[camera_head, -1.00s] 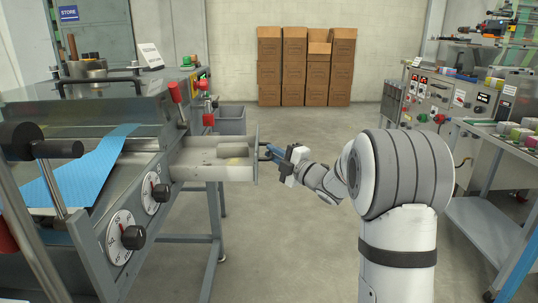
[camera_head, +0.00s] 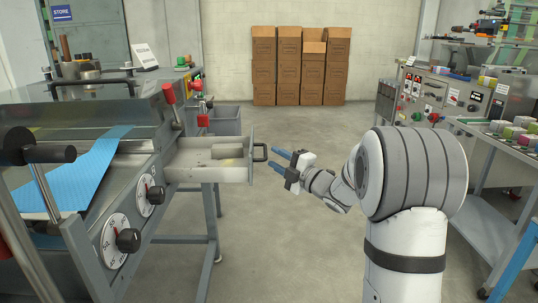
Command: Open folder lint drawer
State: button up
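The lint drawer (camera_head: 210,172) is pulled out from the right side of the folder machine (camera_head: 148,165) on the left. Its tray is grey and shows a small patch of brownish stuff inside. A dark handle (camera_head: 260,152) sits on the drawer's front panel (camera_head: 252,160). My gripper (camera_head: 276,159) is just right of the handle, with its two blue fingers apart and pointing at it. The fingers are clear of the handle and hold nothing.
Blue cloth (camera_head: 75,175) lies on the folder's bed. Dials and red-knobbed levers (camera_head: 168,93) are on its side. A grey bin (camera_head: 225,120) stands behind the drawer. Stacked cardboard boxes (camera_head: 300,70) stand at the back wall. A workbench (camera_head: 480,130) is at the right. The middle floor is clear.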

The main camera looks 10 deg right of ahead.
jog(key=v, duration=0.4)
jog(key=shift+w, duration=0.1)
jog(key=s+d+r+m+g+h+p, duration=0.35)
jog(key=s+r+m+h+p, duration=0.55)
jog(key=m+h+p, duration=0.4)
jog(key=s+a+r+m+g+p, duration=0.1)
jog(key=s+m+g+p, duration=0.3)
jog(key=s, duration=0.8)
jog(key=s+a+r+m+g+y+p, duration=0.1)
jog(key=s+a+m+g+p, duration=0.3)
jog(key=s, duration=0.9)
jog(key=r+m+g+p, duration=0.1)
jog(key=m+p, duration=0.1)
jog(key=p, duration=0.1)
jog(key=shift+s+m, duration=0.25)
jog(key=shift+m, duration=0.15)
